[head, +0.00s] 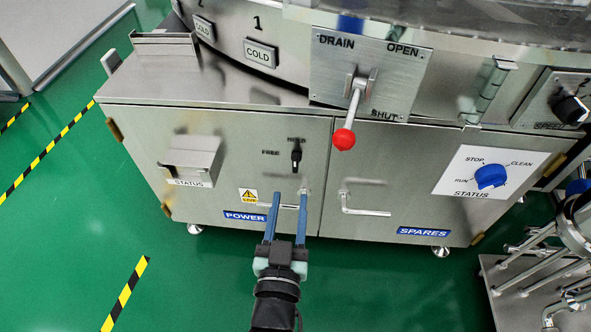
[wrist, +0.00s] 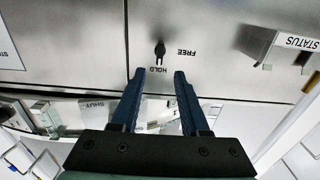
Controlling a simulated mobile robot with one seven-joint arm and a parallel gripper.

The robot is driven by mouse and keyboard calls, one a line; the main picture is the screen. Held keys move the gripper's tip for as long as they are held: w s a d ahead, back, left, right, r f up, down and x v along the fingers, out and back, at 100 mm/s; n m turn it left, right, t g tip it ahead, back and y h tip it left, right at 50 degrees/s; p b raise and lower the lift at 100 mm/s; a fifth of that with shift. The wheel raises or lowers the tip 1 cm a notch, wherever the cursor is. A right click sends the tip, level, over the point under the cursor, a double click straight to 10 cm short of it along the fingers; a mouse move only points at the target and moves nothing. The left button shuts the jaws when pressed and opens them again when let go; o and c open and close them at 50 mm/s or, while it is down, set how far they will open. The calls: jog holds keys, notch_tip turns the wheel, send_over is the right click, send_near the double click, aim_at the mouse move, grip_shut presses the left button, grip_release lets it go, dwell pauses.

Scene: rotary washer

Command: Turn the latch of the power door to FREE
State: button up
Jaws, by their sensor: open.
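The power door (head: 225,135) is the left steel door, with a blue POWER label. Its small black latch (head: 296,155) stands upright near the door's upper right, in line with the HOLD mark above it. The FREE mark (head: 270,153) is to the latch's left. In the wrist view, turned upside down, the latch (wrist: 160,50) points at HOLD, with FREE to its right. My gripper (head: 290,194) is open and empty, below the latch in the head view. In the wrist view its fingertips (wrist: 159,72) stand either side of HOLD, apart from the latch.
The power door's bar handle (head: 262,206) lies partly behind my fingers. A red-knobbed lever (head: 344,138) hangs above the door seam. A STATUS box (head: 192,160) juts out at left. The spares door (head: 390,175) has a blue STATUS knob (head: 491,176). Green floor is free at left.

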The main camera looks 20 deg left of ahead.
aim_at(295, 167)
jog(key=b+x, duration=0.3)
jog(key=x, duration=0.5)
jog(key=shift+w+a, duration=0.1)
jog(key=shift+w, duration=0.25)
grip_shut()
